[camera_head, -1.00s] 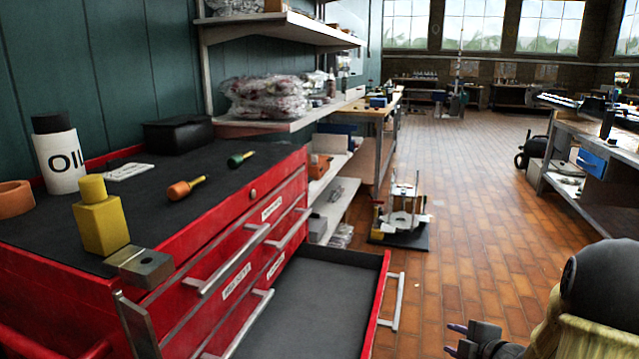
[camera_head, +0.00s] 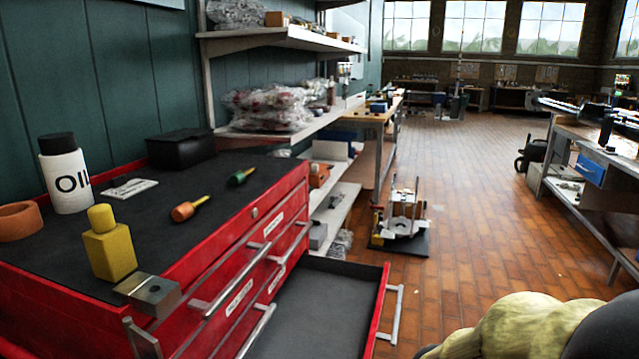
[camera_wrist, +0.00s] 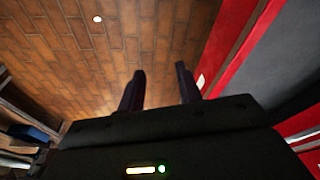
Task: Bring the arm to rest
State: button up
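My gripper (camera_wrist: 158,88) shows in the wrist view with its two dark fingers apart and nothing between them. It hangs over the brick floor (camera_wrist: 95,50), to the left of the red edge of the open drawer in that view. In the head view my gripper is out of sight. Only part of my arm shows there, at the bottom right, close to the camera.
A red tool cabinet (camera_head: 215,290) stands at the left with a lower drawer (camera_head: 325,300) pulled out. An oil bottle (camera_head: 66,182), a yellow bottle (camera_head: 110,250) and screwdrivers stand or lie on top. A workbench (camera_head: 590,160) is at the right.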

jog(key=w+p+v, duration=0.2)
jog(key=p+v, duration=0.9)
jog(key=w+r+p+v, duration=0.1)
jog(key=w+p+v, duration=0.2)
jog(key=p+v, duration=0.9)
jog(key=w+p+v, duration=0.3)
jog(key=p+v, duration=0.9)
jog(key=shift+r, duration=0.65)
